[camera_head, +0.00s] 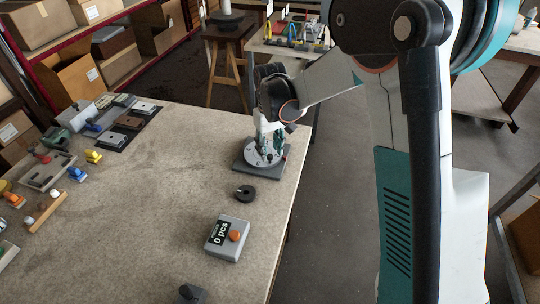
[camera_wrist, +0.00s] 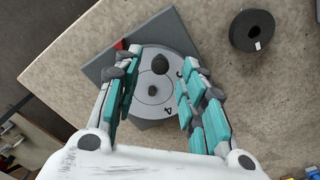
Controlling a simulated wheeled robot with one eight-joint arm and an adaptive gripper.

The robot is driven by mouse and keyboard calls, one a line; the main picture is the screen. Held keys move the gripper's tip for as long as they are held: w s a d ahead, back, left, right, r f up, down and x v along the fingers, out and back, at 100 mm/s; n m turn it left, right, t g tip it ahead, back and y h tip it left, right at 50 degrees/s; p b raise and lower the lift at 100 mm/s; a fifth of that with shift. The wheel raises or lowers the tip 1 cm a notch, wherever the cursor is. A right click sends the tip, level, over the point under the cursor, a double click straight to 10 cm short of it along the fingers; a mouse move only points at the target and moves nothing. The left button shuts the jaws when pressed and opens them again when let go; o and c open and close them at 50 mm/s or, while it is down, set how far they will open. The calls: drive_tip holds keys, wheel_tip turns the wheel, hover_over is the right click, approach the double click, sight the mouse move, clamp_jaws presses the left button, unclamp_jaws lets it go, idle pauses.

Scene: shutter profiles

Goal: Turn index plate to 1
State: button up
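The index plate is a round light grey disc (camera_wrist: 152,104) on a dark grey square base (camera_wrist: 100,70), near the table's right edge in the head view (camera_head: 262,155). A dark knob (camera_wrist: 160,65) stands up from the disc, with a smaller dark peg (camera_wrist: 153,91) near the middle. A 4 and part of another digit show on its right side. A red mark (camera_wrist: 121,44) sits on the base at the upper left. My gripper (camera_wrist: 158,72) is open above the plate, one finger on each side of the knob, apart from it. The fingers hide parts of the disc's rim.
A black ring-shaped disc (camera_head: 245,192) lies on the table (camera_head: 150,200) near the plate. Trays and small coloured parts (camera_head: 93,157) lie at the left. The table's middle is clear.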

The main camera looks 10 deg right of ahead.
drive_tip(key=shift+f, duration=1.1)
clamp_jaws()
